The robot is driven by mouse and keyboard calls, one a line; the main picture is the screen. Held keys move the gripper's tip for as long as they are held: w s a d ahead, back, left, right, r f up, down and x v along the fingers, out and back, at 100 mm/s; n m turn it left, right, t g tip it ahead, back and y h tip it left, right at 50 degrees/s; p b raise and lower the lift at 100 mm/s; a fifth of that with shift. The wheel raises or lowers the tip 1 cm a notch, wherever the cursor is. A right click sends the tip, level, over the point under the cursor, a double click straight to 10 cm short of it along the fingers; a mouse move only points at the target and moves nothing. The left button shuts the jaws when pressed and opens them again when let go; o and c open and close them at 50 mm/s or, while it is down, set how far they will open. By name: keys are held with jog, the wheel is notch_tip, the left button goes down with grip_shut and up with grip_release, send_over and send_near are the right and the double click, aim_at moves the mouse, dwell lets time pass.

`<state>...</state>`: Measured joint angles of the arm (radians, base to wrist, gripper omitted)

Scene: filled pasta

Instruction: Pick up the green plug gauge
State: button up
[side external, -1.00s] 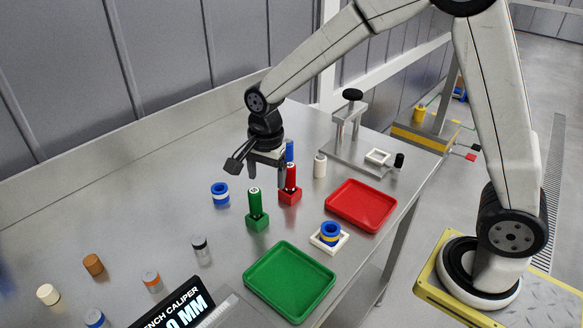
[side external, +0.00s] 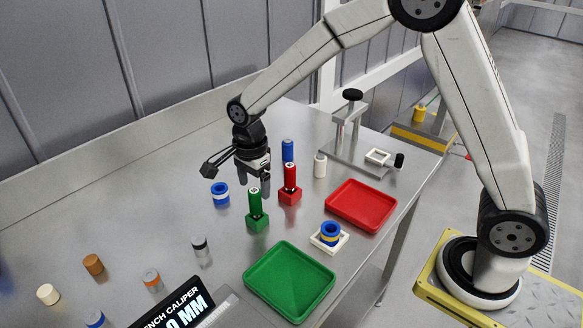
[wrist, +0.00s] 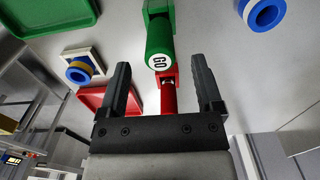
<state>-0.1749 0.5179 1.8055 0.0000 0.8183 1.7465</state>
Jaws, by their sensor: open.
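The green plug gauge (side external: 255,203) stands upright in a green square base (side external: 256,222) on the metal bench. In the wrist view its green cylinder (wrist: 159,42) shows a white end marked "GO", ahead of the space between the fingers. My gripper (side external: 253,190) is just behind and above the green gauge in the side view. In the wrist view my gripper (wrist: 165,85) has its fingers wide apart with nothing held. The red plug gauge (side external: 290,178) stands in a red base (side external: 290,197) to the right; in the wrist view it is partly hidden behind the green one.
A blue cylinder (side external: 288,151) and a blue-and-white ring (side external: 220,194) stand near my gripper. A green tray (side external: 290,281) and red tray (side external: 361,204) lie in front, with a ring stack (side external: 330,232) between them. A gauge stand (side external: 347,125) is at the back right.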

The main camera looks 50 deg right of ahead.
aim_at(255, 201)
jog(key=shift+f, duration=0.1)
jog(key=shift+f, duration=2.5)
grip_shut()
